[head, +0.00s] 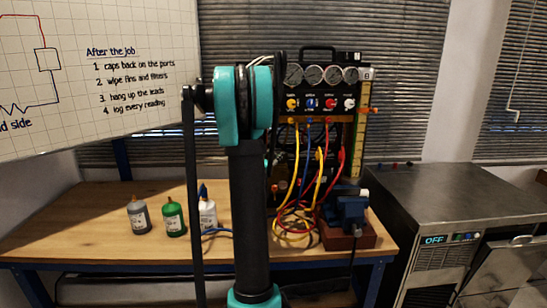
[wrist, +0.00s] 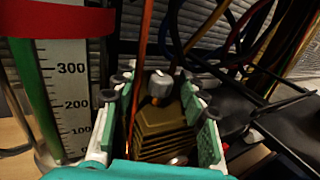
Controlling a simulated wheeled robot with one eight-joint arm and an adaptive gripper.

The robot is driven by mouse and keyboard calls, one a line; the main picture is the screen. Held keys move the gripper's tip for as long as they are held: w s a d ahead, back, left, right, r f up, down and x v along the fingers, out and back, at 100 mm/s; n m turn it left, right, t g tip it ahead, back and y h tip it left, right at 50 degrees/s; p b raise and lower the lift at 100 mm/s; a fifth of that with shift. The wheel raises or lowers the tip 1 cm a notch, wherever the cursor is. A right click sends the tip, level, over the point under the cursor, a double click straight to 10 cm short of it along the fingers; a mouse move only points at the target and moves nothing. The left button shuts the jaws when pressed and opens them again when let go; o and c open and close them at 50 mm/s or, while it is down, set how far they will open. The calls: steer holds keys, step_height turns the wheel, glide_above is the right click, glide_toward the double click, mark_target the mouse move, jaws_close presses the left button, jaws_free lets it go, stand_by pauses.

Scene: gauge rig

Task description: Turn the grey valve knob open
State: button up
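The grey valve knob (wrist: 160,84) shows in the wrist view on top of a brass-coloured ribbed body (wrist: 165,128). It has a light grey upper part and an orange patch at its lower left. My gripper (wrist: 157,94) is open, with one teal finger to the left of the knob and one to the right. Gaps show between the knob and both fingers, so neither visibly touches it. In the head view my arm stands in front of the rig, and my gripper and the grey knob are hidden behind it.
A graduated scale (wrist: 75,100) with a red band stands close left of my gripper, and a thin orange rod (wrist: 144,50) rises beside the knob. Hoses (head: 309,180) hang under the gauge panel (head: 322,88). A blue vise (head: 346,207) and several bottles (head: 174,219) are on the bench (head: 90,215).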

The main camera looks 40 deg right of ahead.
steer(key=shift+a, duration=0.1)
steer(key=v, duration=1.2)
stand_by(0.4)
